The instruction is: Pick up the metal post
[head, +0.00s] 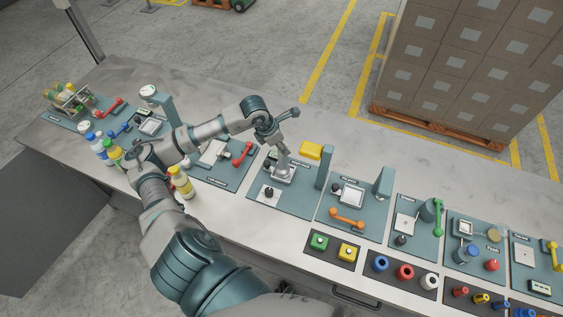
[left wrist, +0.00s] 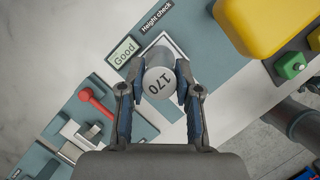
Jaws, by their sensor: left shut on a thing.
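The metal post (left wrist: 158,80) is a grey cylinder marked "170" on its top. My left gripper (left wrist: 158,86) is shut on it, with a finger on each side. In the head view the post (head: 282,163) is upright below the left gripper (head: 277,143), over the pad of the height check station. I cannot tell whether its base touches the pad. The station's display (left wrist: 123,52) reads "Good". My right gripper is not in view.
A yellow block (head: 311,150) and a blue-grey upright (head: 325,168) stand close to the right of the post. A red-handled lever (head: 243,153) is to the left. Bottles (head: 181,183) stand near my left arm. Stacked boxes (head: 470,60) are behind the bench.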

